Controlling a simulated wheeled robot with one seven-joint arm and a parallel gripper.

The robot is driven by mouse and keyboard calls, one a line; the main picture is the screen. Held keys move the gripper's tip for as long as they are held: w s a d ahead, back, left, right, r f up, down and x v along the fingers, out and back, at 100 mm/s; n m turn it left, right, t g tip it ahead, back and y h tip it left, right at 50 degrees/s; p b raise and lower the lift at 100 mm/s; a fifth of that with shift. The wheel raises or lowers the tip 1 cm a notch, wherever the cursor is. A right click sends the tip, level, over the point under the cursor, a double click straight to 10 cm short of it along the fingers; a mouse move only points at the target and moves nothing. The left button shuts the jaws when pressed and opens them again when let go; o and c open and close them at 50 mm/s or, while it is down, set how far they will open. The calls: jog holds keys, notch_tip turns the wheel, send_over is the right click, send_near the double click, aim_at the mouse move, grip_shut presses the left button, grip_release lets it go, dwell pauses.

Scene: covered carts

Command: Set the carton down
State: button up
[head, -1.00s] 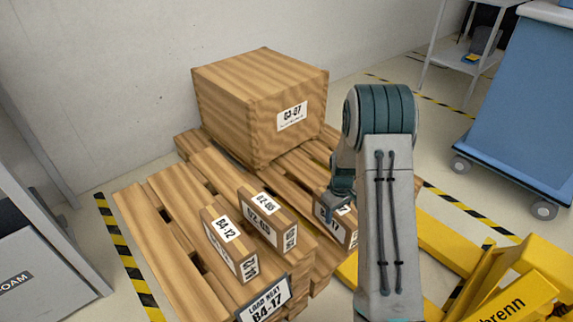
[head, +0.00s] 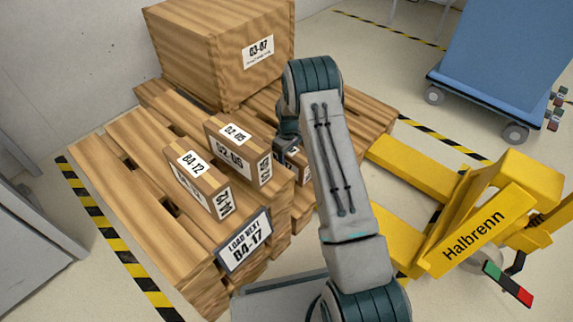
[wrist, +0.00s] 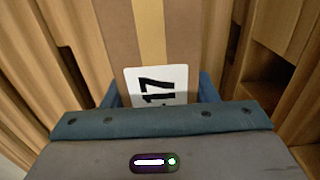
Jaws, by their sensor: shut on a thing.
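The carton, brown with a tape strip and a white label ending in "17", sits between my fingers in the wrist view (wrist: 187,40). In the head view the carton (head: 303,172) is mostly hidden behind my arm. My gripper (wrist: 160,93) is shut on it from above; it also shows in the head view (head: 285,152). The carton is at the right part of the wooden pallet (head: 120,190), right of the carton marked 02-05 (head: 232,160). I cannot tell whether its underside touches the slats.
A carton marked B4-12 (head: 187,183) stands at the front left. A large crate marked 03-07 (head: 215,60) stands at the back. A sign reading "LOAD NEXT B4-17" (head: 245,245) is on the pallet's front. A yellow pallet truck (head: 470,225) and blue covered cart (head: 500,60) are right.

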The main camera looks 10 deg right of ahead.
jog(key=shift+w+a+f+b, duration=0.15)
jog(key=shift+f+b, duration=1)
jog(key=shift+f, duration=0.8)
jog(key=shift+f, duration=0.15)
jog(key=o, duration=1.5)
notch_tip(320, 180, up, 12)
jog(key=p, duration=0.5)
jog(key=s+r+m, duration=0.2)
jog(key=s+r, duration=0.5)
jog(key=r, duration=0.3)
jog(key=s+r+m, duration=0.1)
jog(key=s+r, duration=0.6)
jog(key=r, duration=0.3)
jog(key=s+r+m, duration=0.1)
jog(key=s+r, duration=0.1)
jog(key=s, duration=0.5)
jog(key=s+a+r+m, duration=0.1)
jog(key=s, duration=0.6)
jog(key=s+r+m+t, duration=0.1)
jog(key=s+r+m, duration=0.1)
jog(key=s, duration=0.5)
jog(key=shift+s+a+r, duration=0.2)
jog(key=shift+s+r, duration=0.1)
jog(key=shift+s, duration=0.1)
